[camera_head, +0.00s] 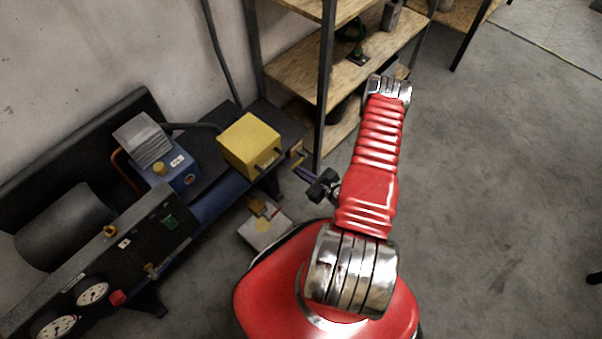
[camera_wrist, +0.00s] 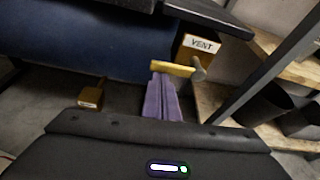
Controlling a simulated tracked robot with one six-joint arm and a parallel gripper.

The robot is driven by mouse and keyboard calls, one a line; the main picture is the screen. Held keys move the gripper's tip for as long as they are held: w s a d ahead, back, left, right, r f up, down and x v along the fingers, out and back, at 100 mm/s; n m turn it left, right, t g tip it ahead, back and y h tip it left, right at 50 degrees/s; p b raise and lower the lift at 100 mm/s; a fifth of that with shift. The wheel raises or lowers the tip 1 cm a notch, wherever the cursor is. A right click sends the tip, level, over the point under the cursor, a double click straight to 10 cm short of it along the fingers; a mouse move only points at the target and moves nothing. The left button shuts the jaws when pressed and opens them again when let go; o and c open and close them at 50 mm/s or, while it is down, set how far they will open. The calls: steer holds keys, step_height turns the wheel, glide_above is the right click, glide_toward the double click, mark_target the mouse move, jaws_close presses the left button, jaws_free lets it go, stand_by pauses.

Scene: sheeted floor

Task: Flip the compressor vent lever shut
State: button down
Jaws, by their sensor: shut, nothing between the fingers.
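The vent lever (camera_wrist: 172,68) is a yellow handle on a grey pivot, in front of a brown box labelled VENT (camera_wrist: 197,46). In the wrist view it lies roughly level, its free end to the left of the pivot. In the head view the lever (camera_head: 298,161) is small, at the right end of the compressor (camera_head: 212,197). My gripper (camera_wrist: 161,76) has purple fingers, shut and empty. Their tips are at the lever's free end, just below it in the wrist view; I cannot tell whether they touch. The gripper also shows in the head view (camera_head: 298,170).
A smaller brown box (camera_wrist: 90,97) with a thin stem stands left of the fingers. A yellow box (camera_head: 250,145) sits on the compressor's top. A wooden shelf (camera_head: 375,55) with dark posts stands close to the right. Open floor (camera_head: 500,180) lies further right.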

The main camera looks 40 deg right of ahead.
steer(key=shift+r, duration=0.1)
stand_by(0.5)
steer(key=s+d, duration=0.1)
steer(key=s, duration=0.8)
steer(key=shift+s+d+f, duration=0.25)
steer(key=shift+d+f, duration=0.1)
steer(key=shift+f, duration=0.05)
stand_by(0.4)
stand_by(0.6)
